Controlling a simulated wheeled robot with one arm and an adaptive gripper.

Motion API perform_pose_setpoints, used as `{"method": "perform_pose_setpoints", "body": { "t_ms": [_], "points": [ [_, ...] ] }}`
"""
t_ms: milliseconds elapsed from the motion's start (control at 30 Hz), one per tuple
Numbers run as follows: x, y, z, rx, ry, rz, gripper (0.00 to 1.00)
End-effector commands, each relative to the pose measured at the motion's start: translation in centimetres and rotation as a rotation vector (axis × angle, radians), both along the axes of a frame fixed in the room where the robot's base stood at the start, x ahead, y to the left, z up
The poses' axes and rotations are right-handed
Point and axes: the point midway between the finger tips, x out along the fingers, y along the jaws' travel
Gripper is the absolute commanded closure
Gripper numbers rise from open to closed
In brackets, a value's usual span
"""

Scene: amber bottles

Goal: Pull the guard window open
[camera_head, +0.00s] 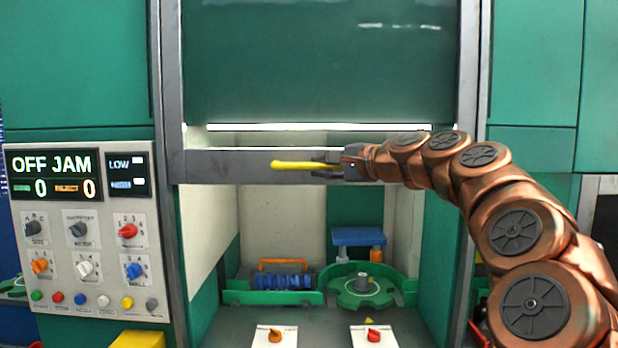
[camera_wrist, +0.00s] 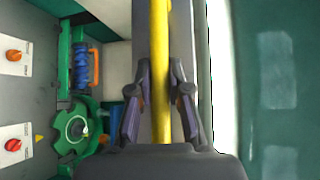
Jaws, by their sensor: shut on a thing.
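The guard window (camera_head: 320,60) is a dark green tinted pane in a grey frame, raised above the machine opening in the head view. Its grey bottom rail (camera_head: 225,167) crosses the opening and carries a yellow bar handle (camera_head: 290,165). My gripper (camera_head: 325,166) is shut on the handle from the right. In the wrist view the yellow handle (camera_wrist: 160,60) runs between the two fingers of my gripper (camera_wrist: 161,105), and the window pane (camera_wrist: 275,90) is at the right. The handle's right part is hidden by my gripper in the head view.
A control panel (camera_head: 85,230) reading "OFF JAM" stands at the left. Inside the opening are a green turntable (camera_head: 362,288), a blue roller (camera_head: 283,282) and a blue block (camera_head: 358,236). Orange (camera_head: 275,337) and red (camera_head: 374,335) knobs sit at the front. Space below the rail is open.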

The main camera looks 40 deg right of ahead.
Motion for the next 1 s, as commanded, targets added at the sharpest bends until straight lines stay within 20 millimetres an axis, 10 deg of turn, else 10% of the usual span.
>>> {"method": "perform_pose_setpoints", "body": {
  "t_ms": [467, 500, 733, 1000],
  "points": [
    [-1.01, -0.95, 0.76, 0.000, 0.001, -0.017, 1.00],
    [-1.02, -0.97, 0.75, 0.000, 0.001, -0.017, 0.82],
    [-1.03, -0.99, 0.73, 0.000, 0.001, -0.018, 0.58],
    [-1.00, -0.93, 0.74, 0.000, 0.001, -0.017, 0.57]
  ]
}}
